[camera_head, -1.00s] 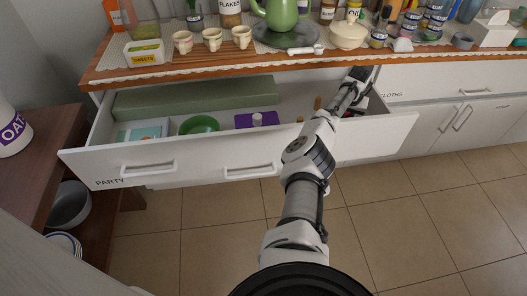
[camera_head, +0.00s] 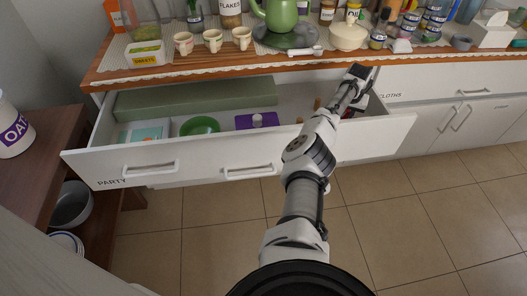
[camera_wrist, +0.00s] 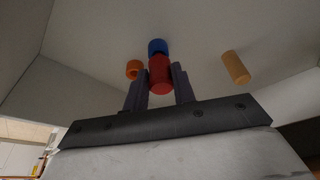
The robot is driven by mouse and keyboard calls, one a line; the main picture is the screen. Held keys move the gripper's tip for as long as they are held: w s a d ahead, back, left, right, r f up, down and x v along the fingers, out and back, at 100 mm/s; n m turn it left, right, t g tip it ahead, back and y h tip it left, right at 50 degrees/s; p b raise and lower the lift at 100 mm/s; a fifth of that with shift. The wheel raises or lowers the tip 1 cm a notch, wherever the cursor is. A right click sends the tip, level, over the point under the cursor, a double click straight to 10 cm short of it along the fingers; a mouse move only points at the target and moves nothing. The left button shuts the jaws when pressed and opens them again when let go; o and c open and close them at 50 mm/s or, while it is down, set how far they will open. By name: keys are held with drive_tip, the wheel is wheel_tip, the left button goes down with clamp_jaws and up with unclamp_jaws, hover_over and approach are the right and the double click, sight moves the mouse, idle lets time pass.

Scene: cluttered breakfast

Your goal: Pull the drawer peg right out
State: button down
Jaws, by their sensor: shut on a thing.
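The drawer marked PARTY (camera_head: 215,168) is pulled open below the counter. In the wrist view my gripper (camera_wrist: 160,85) has its two dark fingers on either side of a red cylindrical peg (camera_wrist: 160,72) and is shut on it. A blue piece (camera_wrist: 157,46) shows just beyond the red peg; I cannot tell whether they are joined.
The drawer also holds a purple board with a white knob (camera_head: 257,121), a green bowl (camera_head: 200,125) and a long green box (camera_head: 195,99). The counter edge (camera_head: 180,76) runs close above the drawer, with crockery and jars on it. The tiled floor is clear.

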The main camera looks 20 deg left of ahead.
drive_tip(key=shift+r, duration=0.1)
drive_tip(key=shift+r+p, duration=2)
drive_tip(key=shift+r, duration=0.4)
